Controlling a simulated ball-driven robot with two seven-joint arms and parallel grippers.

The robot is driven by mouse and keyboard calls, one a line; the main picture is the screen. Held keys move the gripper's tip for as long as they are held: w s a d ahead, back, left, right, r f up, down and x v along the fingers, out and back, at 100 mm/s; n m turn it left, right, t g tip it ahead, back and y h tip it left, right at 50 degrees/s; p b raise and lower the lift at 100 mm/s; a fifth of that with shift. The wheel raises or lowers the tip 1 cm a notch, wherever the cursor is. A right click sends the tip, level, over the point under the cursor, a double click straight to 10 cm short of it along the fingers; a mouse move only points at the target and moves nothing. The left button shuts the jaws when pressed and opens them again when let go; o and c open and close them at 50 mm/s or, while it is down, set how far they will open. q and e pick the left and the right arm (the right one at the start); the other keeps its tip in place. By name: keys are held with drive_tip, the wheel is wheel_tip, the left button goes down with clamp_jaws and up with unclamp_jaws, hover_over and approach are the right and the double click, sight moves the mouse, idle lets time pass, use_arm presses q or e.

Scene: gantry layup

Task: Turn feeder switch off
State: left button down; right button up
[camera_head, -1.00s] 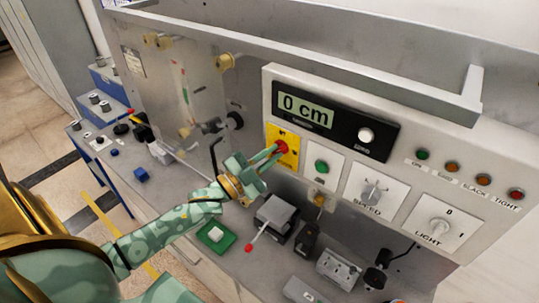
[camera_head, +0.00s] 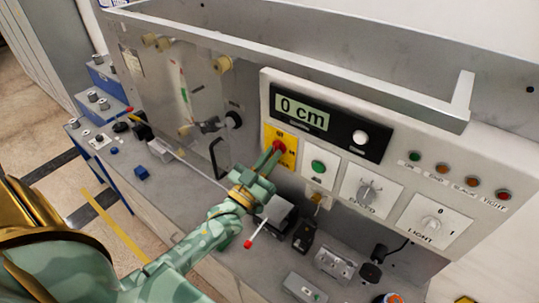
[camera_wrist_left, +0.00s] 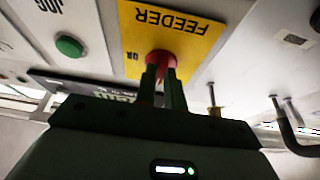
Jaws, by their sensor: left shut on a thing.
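The feeder switch is a red knob (camera_head: 279,147) on a yellow plate (camera_head: 289,158) at the left end of the control panel. In the left wrist view the plate (camera_wrist_left: 190,30) reads FEEDER, and the red knob (camera_wrist_left: 161,60) sits between my fingertips. My left gripper (camera_head: 275,157) is shut on the red knob; it also shows in the left wrist view (camera_wrist_left: 161,75). The fingers hide part of the knob, so I cannot tell its exact setting. My right gripper is not in view.
The panel (camera_head: 262,100) also carries a 0 cm display (camera_head: 302,113), a green button (camera_head: 318,167), a speed knob (camera_head: 367,190) and a light switch (camera_head: 431,224). A lever with a red tip (camera_head: 249,244) and small boxes stand on the bench below.

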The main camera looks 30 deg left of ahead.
use_arm(q)
drive_tip(key=shift+f+n, duration=0.15)
drive_tip(key=shift+n, duration=0.25)
drive_tip(key=c, duration=1.5)
unclamp_jaws()
drive_tip(key=shift+r+b+v, duration=0.2)
drive_tip(key=shift+b+v, duration=2.05)
drive_tip(key=shift+v, duration=5.95)
drive_tip(key=shift+d, duration=0.15)
